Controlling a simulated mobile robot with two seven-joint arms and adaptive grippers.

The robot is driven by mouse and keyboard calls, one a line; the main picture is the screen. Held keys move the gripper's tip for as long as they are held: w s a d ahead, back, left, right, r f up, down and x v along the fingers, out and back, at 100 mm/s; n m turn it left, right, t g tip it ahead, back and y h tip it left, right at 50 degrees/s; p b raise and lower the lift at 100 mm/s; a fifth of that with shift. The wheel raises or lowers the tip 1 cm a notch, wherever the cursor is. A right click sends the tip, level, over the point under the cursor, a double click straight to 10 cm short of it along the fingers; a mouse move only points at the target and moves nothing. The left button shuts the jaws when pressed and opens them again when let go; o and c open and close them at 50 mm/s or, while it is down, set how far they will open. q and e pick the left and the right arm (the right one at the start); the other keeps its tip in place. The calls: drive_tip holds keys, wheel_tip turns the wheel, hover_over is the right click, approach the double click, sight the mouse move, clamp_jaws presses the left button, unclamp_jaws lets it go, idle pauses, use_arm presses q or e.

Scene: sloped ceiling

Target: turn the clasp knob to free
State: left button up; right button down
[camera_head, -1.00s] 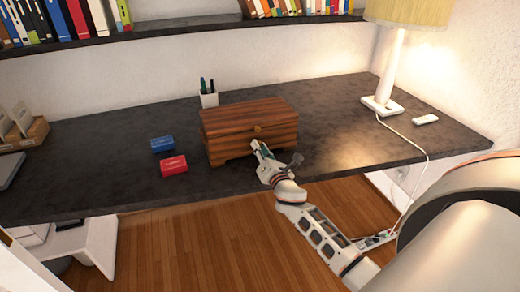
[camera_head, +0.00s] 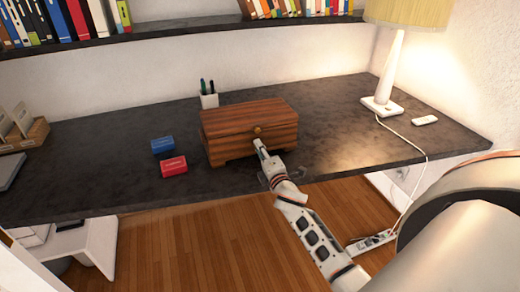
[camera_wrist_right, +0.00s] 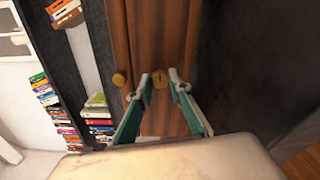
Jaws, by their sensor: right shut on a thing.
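A brown wooden chest (camera_head: 230,135) with a shut lid stands on the dark desk. A round brass knob (camera_head: 257,129) shows on its upper front; the right wrist view also shows it (camera_wrist_right: 119,79), left of the fingers. My right gripper (camera_head: 260,145) is at the chest front just below that knob. In the right wrist view, its green-grey fingers (camera_wrist_right: 161,77) are closed on a second brass piece, the clasp knob (camera_wrist_right: 160,81). The fingertips partly hide it, so its exact angle is hard to tell. My left gripper is out of view.
Blue (camera_head: 162,145) and red (camera_head: 174,165) boxes lie left of the chest. A pen cup (camera_head: 209,99) stands behind it. A lamp (camera_head: 388,75) and small white object (camera_head: 424,120) are at the right. The dark desk (camera_head: 100,180) has bare room at front left.

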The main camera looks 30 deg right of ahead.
idle(0.3)
drive_tip(key=c, duration=1.8)
unclamp_jaws()
drive_tip(key=shift+c, duration=0.2)
drive_tip(key=v, duration=1.2)
drive_tip(key=s+a+f+m+g+y, duration=0.6)
drive_tip(key=s+a+f+m, duration=0.7)
drive_tip(key=s+a+f, duration=0.7)
drive_tip(key=shift+s+f+g+y, duration=0.4)
drive_tip(key=shift+s+f, duration=0.05)
drive_tip(key=shift+f, duration=0.05)
